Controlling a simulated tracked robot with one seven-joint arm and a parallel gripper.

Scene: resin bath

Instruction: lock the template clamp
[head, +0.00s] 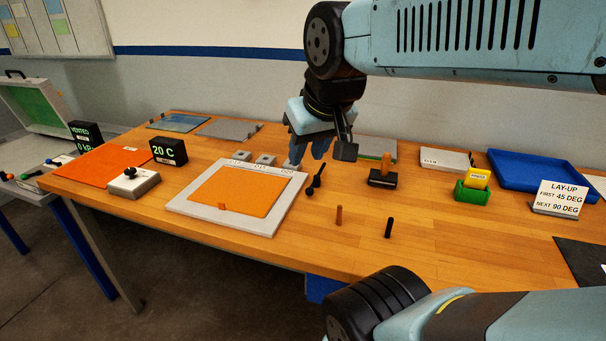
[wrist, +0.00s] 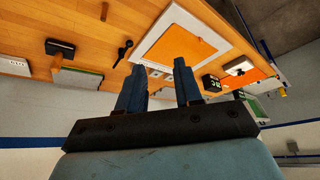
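A black clamp lever (head: 317,179) with a round knob stands beside the right edge of a white board (head: 183,205) that carries an orange sheet (head: 235,193). I take this lever to be the template clamp; I cannot tell whether it is locked. The lever also shows in the wrist view (wrist: 123,50), left of the white board (wrist: 147,57). My gripper (head: 310,146) is above the table's back part, behind and above the lever, apart from it. In the wrist view my gripper (wrist: 159,68) has its two blue fingers apart, with nothing between them.
A black-based block with an orange handle (head: 384,174), an orange peg (head: 339,215) and a black peg (head: 388,228) stand right of the board. A 20 C display (head: 169,151) and a grey knob box (head: 133,183) stand left. A blue tray (head: 540,172) lies at the back right.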

